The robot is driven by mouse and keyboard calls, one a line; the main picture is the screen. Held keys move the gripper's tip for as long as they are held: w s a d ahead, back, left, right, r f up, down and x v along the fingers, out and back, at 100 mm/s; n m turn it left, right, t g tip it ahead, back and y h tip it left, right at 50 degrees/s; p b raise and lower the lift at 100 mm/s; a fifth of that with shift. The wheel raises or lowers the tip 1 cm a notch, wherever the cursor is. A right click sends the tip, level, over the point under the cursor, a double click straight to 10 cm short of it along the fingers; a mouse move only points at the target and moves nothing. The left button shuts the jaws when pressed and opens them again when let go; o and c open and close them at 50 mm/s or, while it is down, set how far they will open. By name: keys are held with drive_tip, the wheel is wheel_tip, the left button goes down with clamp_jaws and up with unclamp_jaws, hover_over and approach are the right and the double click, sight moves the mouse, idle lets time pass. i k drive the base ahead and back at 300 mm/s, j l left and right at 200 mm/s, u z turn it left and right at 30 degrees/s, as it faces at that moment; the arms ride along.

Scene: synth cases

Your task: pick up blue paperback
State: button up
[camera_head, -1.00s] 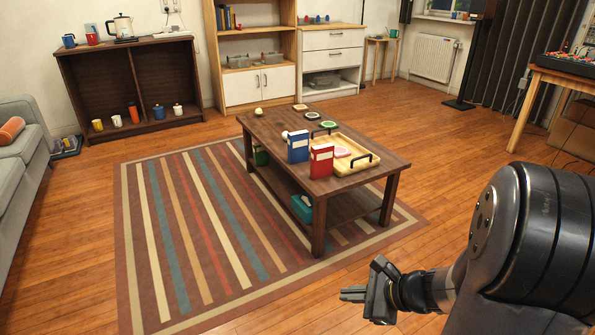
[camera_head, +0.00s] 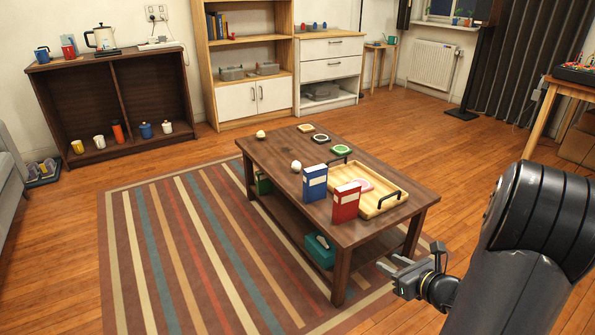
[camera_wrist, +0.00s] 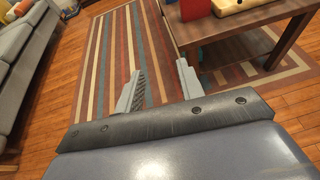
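The blue paperback (camera_head: 315,183) stands upright on the dark wooden coffee table (camera_head: 262,153), near its front side. A red paperback (camera_head: 346,202) stands upright just right of it and nearer to me. My gripper (camera_head: 388,268) is in front of the table's right end, below the tabletop and apart from both books. In the wrist view its two fingers (camera_wrist: 160,88) are spread with nothing between them. The wrist view shows the rug and the table's edge, with part of a red object on top; the blue paperback cannot be made out there.
A wooden tray (camera_head: 392,203) with dark handles lies right of the books, a pink disc in it. Round coasters (camera_head: 341,149) and pale balls (camera_head: 296,166) are also on the table. A teal box (camera_head: 320,250) sits on its lower shelf. The striped rug (camera_head: 120,240) is clear at left.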

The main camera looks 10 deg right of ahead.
sight(315, 177)
drive_tip(key=i+j, duration=0.1)
drive_tip(key=i, duration=1.35)
